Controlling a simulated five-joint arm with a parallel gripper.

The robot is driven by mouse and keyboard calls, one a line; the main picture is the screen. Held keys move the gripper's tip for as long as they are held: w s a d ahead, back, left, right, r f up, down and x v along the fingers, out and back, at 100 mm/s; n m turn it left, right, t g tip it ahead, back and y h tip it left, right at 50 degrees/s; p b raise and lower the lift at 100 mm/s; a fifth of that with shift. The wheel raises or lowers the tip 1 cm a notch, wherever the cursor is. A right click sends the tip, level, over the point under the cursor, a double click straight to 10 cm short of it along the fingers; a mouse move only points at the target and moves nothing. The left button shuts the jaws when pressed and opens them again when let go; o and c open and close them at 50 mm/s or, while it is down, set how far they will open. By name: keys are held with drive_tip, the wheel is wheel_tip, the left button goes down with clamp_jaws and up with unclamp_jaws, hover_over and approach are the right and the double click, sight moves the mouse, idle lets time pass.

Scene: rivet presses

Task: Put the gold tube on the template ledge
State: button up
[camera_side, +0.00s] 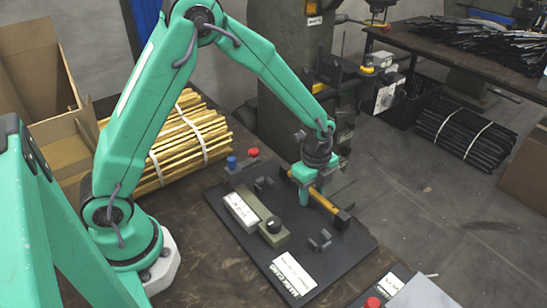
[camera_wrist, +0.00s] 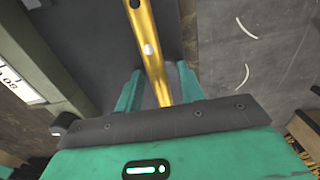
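The gold tube (camera_side: 324,202) lies slanting along the right edge of the black base plate (camera_side: 345,255), its near end at a small black block (camera_side: 342,217). My gripper (camera_side: 318,180) is low over the tube's far part. In the wrist view the gold tube (camera_wrist: 147,45) runs between my two green fingers (camera_wrist: 158,85), with a narrow gap on each side, so the gripper looks open around it. A dark hole and a pale spot show on the tube. I cannot tell whether the tube rests on the ledge or just above it.
A strapped bundle of gold tubes (camera_side: 185,140) lies behind at left. Another unit with a red button (camera_side: 373,303) is at the front.

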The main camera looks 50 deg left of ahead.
sight(312, 189)
drive_tip(key=shift+r, duration=0.15)
wheel_tip(312, 189, up, 12)
idle(0.8)
idle(0.5)
drive_tip(key=s+a+r+n+t, duration=0.2)
drive_tip(key=s+a+r+n, duration=0.2)
drive_tip(key=s+n, duration=0.5)
drive_tip(key=s+a+r+n+t, duration=0.3)
drive_tip(key=s+a+r+n, duration=0.1)
drive_tip(key=s+r+n, duration=0.3)
drive_tip(key=shift+s+n+t, duration=0.3)
drive_tip(key=shift+s+n, duration=0.7)
drive_tip(key=shift+s, duration=1.15)
